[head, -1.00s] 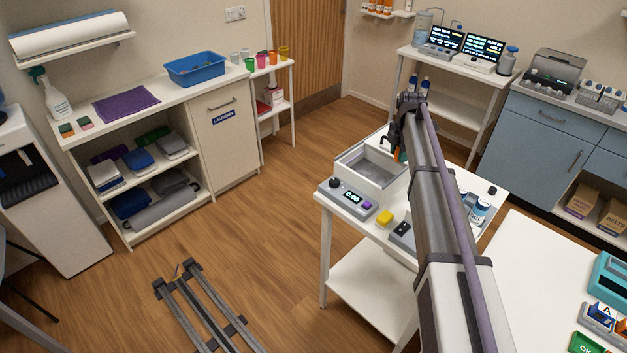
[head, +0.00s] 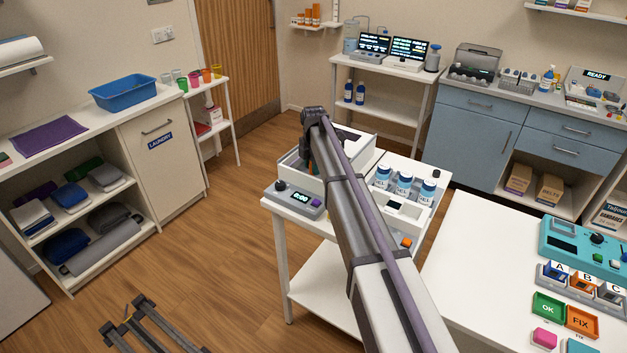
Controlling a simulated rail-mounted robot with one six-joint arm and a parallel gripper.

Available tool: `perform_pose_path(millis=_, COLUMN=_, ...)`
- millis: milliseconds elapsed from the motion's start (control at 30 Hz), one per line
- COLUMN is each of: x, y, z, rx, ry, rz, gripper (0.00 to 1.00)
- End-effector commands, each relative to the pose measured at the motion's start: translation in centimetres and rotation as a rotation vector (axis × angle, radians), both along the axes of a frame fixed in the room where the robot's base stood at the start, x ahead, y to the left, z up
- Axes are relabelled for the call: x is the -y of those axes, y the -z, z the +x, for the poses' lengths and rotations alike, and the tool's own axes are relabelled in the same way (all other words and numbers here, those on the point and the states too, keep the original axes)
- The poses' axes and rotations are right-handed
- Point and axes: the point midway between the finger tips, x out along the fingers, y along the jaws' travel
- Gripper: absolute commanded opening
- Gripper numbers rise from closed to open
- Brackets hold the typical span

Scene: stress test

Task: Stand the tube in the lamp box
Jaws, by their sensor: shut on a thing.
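The lamp box (head: 351,171) is an open white box with a grey inside, on the white trolley. A grey control panel with a lit display (head: 302,199) is at its front. My gripper (head: 311,166) points down at the left part of the box, beside or behind my forearm in this view. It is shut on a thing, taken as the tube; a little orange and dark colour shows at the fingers. The tube's shape and tilt, and whether it is inside the box or above it, cannot be made out.
Several white bottles with blue caps (head: 404,183) stand in a tray right of the box. A white table (head: 480,260) with coloured trays and a teal device (head: 590,246) is at right. My arm covers the trolley's middle. Floor at left is mostly clear.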

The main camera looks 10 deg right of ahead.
Motion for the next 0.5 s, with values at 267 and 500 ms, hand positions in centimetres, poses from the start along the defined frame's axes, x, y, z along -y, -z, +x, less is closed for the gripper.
perform_pose_path(millis=267, x=0.0, y=3.0, z=0.0, rx=0.0, ry=0.0, rz=0.0, gripper=0.11)
perform_pose_path(millis=500, x=0.0, y=3.5, z=0.0, rx=0.0, ry=0.0, rz=0.0, gripper=0.11)
